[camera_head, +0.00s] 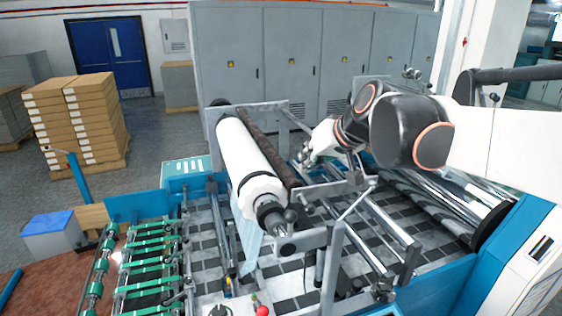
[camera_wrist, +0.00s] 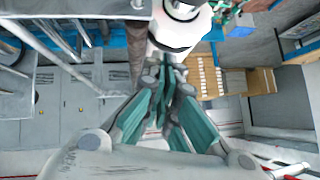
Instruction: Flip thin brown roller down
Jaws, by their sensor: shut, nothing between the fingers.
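The thin brown roller (camera_head: 264,146) is dark and lies lengthwise just right of the thick white roll (camera_head: 247,163), nearly parallel to it. I cannot tell whether the two touch. My gripper (camera_head: 307,157) is shut and empty, to the right of the brown roller. In the wrist view my gripper's teal fingers (camera_wrist: 173,78) are together, and the brown roller (camera_wrist: 136,48) shows beyond them to the left. The end of the white roll (camera_wrist: 178,32) shows above the fingers, and the fingers hide part of what lies behind them.
Metal bars (camera_head: 385,222) and brackets of the machine frame lie below and right of my arm. Shiny rollers (camera_head: 440,203) are further right. Grey cabinets (camera_head: 300,60) stand behind. Stacked boxes (camera_head: 78,120) stand on the floor at left.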

